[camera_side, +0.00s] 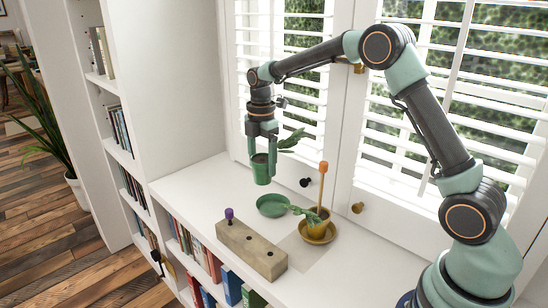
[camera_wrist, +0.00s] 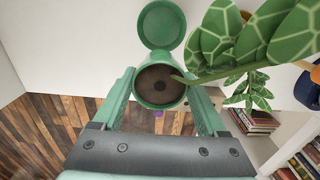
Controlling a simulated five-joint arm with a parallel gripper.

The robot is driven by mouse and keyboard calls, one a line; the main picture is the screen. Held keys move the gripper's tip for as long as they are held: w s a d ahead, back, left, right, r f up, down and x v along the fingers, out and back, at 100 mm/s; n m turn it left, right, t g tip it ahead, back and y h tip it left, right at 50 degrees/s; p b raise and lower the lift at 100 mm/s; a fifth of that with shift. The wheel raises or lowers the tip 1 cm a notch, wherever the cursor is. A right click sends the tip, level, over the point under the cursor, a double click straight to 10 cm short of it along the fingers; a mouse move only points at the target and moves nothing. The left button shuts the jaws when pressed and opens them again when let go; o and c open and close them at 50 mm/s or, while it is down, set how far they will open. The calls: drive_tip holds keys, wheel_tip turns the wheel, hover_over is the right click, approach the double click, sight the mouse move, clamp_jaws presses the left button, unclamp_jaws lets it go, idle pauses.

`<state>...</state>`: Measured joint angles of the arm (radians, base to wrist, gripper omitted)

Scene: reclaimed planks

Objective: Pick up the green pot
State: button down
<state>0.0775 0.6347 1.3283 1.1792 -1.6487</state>
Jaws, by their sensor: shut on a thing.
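My gripper (camera_side: 262,148) is shut on the green pot (camera_side: 261,173), with one finger on each side of it. The pot hangs roughly upright above the white ledge, clear of the green saucer (camera_side: 271,206), which lies empty below. In the wrist view the pot (camera_wrist: 160,104) shows dark soil inside its round rim between the fingers. A stem leads from the pot to broad patterned leaves (camera_wrist: 240,45) on the right. The green saucer (camera_wrist: 161,20) shows just beyond the pot in that view.
A yellow pot (camera_side: 318,222) with a plant and an orange-topped stick stands on a yellow saucer (camera_side: 320,238). A block with holes (camera_side: 250,250) holds a purple-topped peg (camera_side: 229,213). White shutters line the back. Bookshelves stand at the left and below the ledge.

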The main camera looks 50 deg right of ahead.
drive_tip(key=a+r, duration=0.3)
drive_tip(key=a, duration=1.3)
drive_tip(key=shift+r, duration=0.1)
wheel_tip(320, 180, up, 5)
drive_tip(key=d+m, duration=0.4)
drive_tip(key=d, duration=1.7)
drive_tip(key=shift+a+f, duration=0.2)
drive_tip(key=shift+f, duration=3)
drive_tip(key=shift+a+f, duration=0.15)
drive_tip(key=shift+f, duration=3.05)
drive_tip(key=shift+a+f, duration=0.2)
drive_tip(key=shift+f, duration=3)
